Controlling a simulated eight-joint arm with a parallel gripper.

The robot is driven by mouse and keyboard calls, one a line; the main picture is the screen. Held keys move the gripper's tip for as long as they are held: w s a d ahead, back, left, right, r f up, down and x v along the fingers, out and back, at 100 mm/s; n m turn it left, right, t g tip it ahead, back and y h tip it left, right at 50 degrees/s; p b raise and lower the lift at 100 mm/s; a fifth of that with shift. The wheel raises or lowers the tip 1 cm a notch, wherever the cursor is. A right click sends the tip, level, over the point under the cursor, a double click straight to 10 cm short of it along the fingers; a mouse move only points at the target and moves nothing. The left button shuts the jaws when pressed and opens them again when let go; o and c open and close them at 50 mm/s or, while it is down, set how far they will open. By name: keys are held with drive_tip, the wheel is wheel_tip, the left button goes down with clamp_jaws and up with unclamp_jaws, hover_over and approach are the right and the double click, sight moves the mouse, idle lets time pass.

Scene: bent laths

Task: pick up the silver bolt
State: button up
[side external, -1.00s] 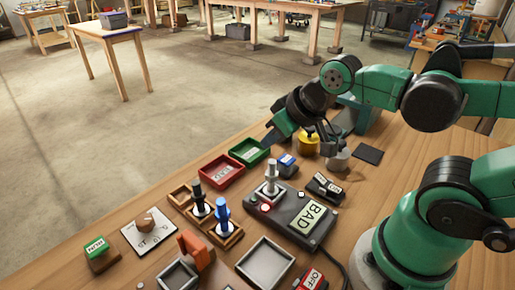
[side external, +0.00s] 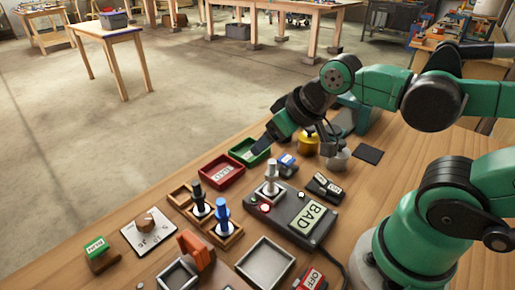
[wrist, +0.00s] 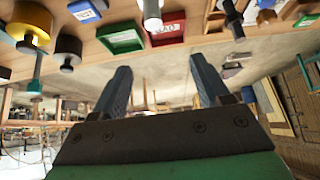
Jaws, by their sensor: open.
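In the wrist view the silver bolt (wrist: 152,14) shows at the top edge, partly cut off. My gripper (side external: 258,152) is over the green tray, behind and left of the bolt, and apart from it. In the wrist view my gripper (wrist: 159,75) has its two fingers spread wide with nothing between them.
A red tray (side external: 208,177) and a green tray (side external: 237,150) stand behind the tester. A black bolt (side external: 199,201) and a blue bolt (side external: 222,213) stand upright in wooden holders left of it. A yellow-topped object (side external: 307,143) is beside my wrist.

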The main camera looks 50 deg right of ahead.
sight(272, 161)
drive_tip(key=m+g, duration=0.1)
drive_tip(key=g, duration=0.2)
drive_tip(key=shift+f+m+g, duration=0.35)
drive_tip(key=shift+m+g, duration=0.05)
drive_tip(key=m+g, duration=0.1)
drive_tip(key=f+g, duration=0.1)
drive_tip(key=g, duration=0.1)
drive_tip(key=shift+m, duration=0.4)
drive_tip(key=shift+s+f, duration=0.1)
drive_tip(key=shift+f, duration=2.6)
clamp_jaws()
